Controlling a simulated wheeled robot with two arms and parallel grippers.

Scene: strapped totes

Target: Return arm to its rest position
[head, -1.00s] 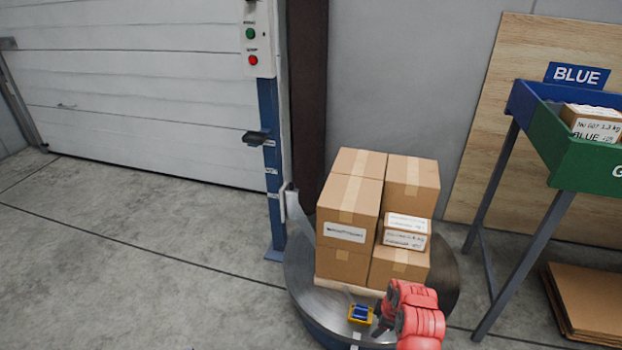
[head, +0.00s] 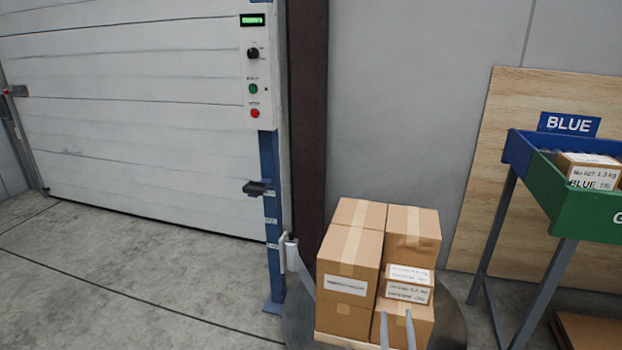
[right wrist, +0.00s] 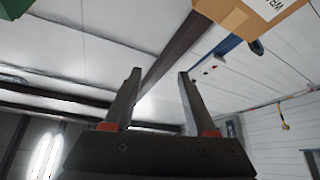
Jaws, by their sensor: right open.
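My right gripper (head: 397,320) shows at the bottom edge of the head view. Its two grey fingers point up, apart, in front of the lower right boxes of the carton stack (head: 348,250). In the right wrist view the gripper (right wrist: 160,75) is open with nothing between its fingers. Part of a carton (right wrist: 245,12) shows beyond them at the top; the fingers look clear of it. The rest of my right arm is out of the head view. My left gripper is in neither view.
The stack stands on a round metal turntable (head: 450,325). A blue post (head: 271,220) with a control box (head: 257,70) stands left of it. A green and blue bin rack (head: 585,210) holding a labelled box (head: 588,168) stands right. The floor (head: 130,290) at left is clear.

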